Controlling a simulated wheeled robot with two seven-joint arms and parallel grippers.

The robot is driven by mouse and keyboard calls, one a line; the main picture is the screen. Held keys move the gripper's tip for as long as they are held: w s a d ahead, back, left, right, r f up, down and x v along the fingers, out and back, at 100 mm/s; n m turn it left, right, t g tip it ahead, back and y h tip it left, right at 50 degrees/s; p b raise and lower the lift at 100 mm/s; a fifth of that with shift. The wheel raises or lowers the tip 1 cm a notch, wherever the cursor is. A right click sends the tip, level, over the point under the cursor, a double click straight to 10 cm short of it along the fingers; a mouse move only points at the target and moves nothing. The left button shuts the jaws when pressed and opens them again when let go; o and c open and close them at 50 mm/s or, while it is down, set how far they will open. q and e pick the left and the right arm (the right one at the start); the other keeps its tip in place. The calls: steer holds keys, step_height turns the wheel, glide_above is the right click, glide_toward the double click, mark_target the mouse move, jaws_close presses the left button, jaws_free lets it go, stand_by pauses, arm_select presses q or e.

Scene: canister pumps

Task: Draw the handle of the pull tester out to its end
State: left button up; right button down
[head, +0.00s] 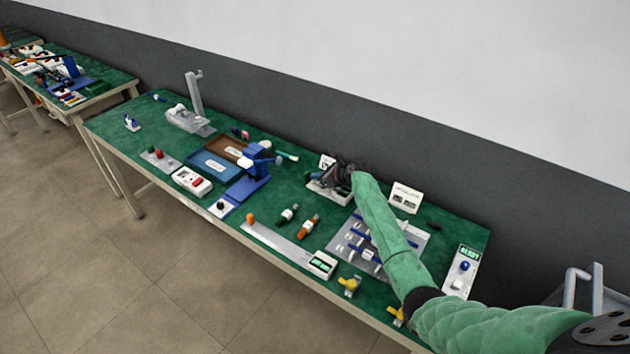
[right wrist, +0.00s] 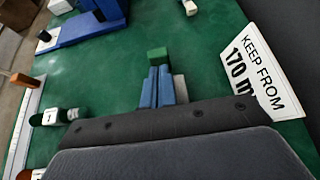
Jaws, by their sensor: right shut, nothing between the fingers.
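The pull tester looks to be the long pale strip (head: 282,243) near the front edge of the table, with a white box and green display (head: 322,264) at its right end. Its orange handle (head: 250,218) stands at the strip's left end. In the right wrist view the orange handle (right wrist: 22,80) and part of the strip (right wrist: 24,122) show at the left edge. My right gripper (head: 335,172) is over the back of the table, well away from the handle. In the right wrist view its blue fingers (right wrist: 158,88) are together and empty. My left gripper is not in view.
A small green block (right wrist: 157,55) shows just beyond my fingertips. A white sign (right wrist: 262,75) stands to their right.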

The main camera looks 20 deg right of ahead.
mark_target(308, 173)
steer(key=shift+w+a+f, duration=0.15)
steer(key=shift+w+a, duration=0.1)
steer(key=shift+a, duration=0.05)
arm_select(q)
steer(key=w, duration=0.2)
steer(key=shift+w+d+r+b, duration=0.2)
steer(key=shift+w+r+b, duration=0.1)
steer(key=shift+b, duration=0.05)
arm_select(e)
steer(key=shift+w, duration=0.1)
steer(key=shift+w+a, duration=1.05)
steer(key=shift+w, duration=0.3)
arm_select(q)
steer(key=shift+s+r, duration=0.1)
